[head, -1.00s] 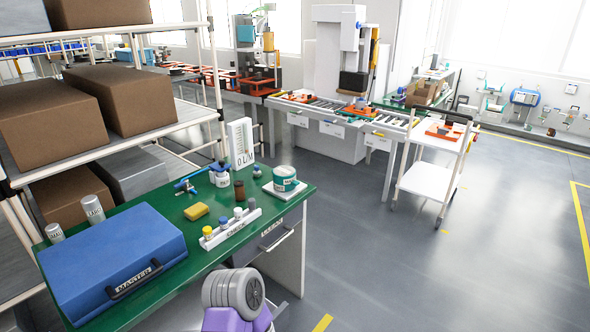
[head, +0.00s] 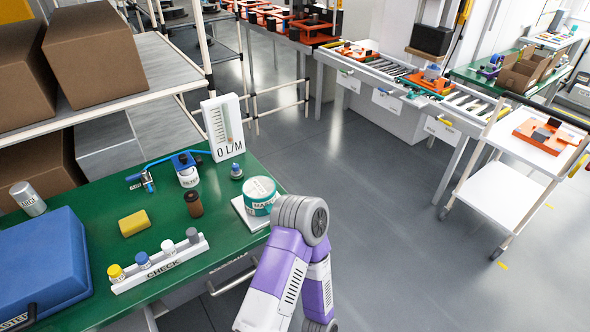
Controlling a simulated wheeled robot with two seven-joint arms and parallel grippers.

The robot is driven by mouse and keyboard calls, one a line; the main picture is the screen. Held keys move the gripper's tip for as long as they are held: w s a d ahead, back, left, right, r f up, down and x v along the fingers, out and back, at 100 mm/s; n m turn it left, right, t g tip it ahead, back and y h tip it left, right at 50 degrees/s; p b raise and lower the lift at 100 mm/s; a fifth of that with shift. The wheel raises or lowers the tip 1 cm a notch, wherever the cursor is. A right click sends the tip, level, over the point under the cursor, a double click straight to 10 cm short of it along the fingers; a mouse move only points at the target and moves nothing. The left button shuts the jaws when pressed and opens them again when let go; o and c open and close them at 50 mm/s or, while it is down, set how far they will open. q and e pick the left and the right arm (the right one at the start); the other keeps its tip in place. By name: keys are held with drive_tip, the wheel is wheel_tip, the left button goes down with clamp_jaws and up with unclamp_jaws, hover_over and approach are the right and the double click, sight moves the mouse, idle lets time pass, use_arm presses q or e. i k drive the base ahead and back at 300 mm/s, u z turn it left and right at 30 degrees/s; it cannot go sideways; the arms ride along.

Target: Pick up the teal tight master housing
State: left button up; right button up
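The teal master housing (head: 261,193) is a short round can with a pale top and a white label band reading "MAST…". It stands upright on a white square plate (head: 243,216) at the right end of the green bench. One of my arms, purple and white with a grey joint, rises from the bottom of the head view just right of the housing and covers part of the space beside the plate. Neither gripper shows in the view, and nothing is seen touching the housing.
A white cart (head: 505,200) stands far right. The floor between is clear.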

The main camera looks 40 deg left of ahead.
sight(259, 194)
drive_tip(key=i, duration=2.4)
drive_tip(key=u, duration=4.75)
